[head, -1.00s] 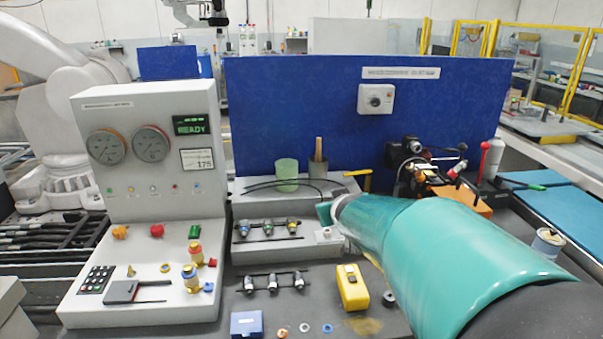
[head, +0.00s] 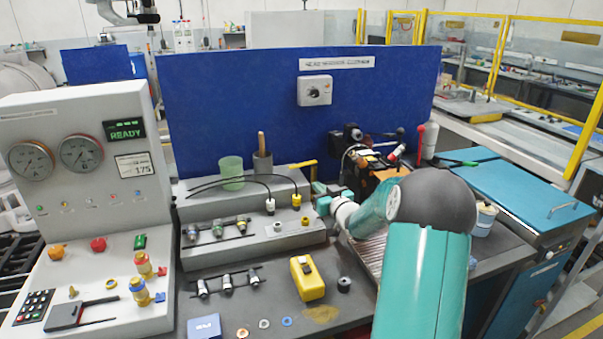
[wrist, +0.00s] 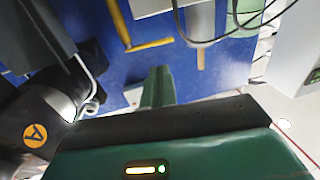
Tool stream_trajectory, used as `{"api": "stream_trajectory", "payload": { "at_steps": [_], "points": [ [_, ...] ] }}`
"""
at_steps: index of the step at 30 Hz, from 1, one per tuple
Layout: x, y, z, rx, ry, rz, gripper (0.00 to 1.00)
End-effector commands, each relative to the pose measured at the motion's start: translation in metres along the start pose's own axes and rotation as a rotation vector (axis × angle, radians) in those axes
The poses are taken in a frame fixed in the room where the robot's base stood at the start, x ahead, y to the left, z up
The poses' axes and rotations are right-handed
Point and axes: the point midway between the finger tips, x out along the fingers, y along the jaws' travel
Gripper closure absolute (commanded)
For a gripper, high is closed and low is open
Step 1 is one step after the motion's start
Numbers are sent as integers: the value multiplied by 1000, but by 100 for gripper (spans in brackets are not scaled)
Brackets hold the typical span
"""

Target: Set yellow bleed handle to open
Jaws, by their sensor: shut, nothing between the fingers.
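A yellow L-shaped handle (head: 303,165) stands near the blue back panel, at the rear right of the grey stepped fixture. It also shows in the wrist view as a yellow bent bar (wrist: 140,35), up and left of my fingers. My gripper (head: 319,194) is just right of and below the handle in the head view, apart from it. In the wrist view the green fingers (wrist: 159,80) are together with nothing held, and their tips point towards the blue panel. The gripper's far side and the handle's base are partly hidden.
A dark machine with an orange part (head: 385,168) stands close to the right of my gripper. Black cables with connectors (head: 270,206) lie on the grey fixture (head: 250,245). A green cup (head: 231,172) and a grey holder (head: 262,162) stand behind. A yellow tool (head: 307,278) lies in front.

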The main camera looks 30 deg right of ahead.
Motion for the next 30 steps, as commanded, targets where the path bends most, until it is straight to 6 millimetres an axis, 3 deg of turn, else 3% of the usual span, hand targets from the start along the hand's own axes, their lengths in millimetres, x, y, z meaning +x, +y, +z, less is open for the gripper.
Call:
{"api": "stream_trajectory", "payload": {
  "at_steps": [15, 21, 30],
  "points": [
    [100, -2, 1, 0, -1, -1, 100],
    [116, -1, 0, 0, -1, 0, 100],
    [118, -1, 0, -1, -2, 1, 100]
  ]
}}
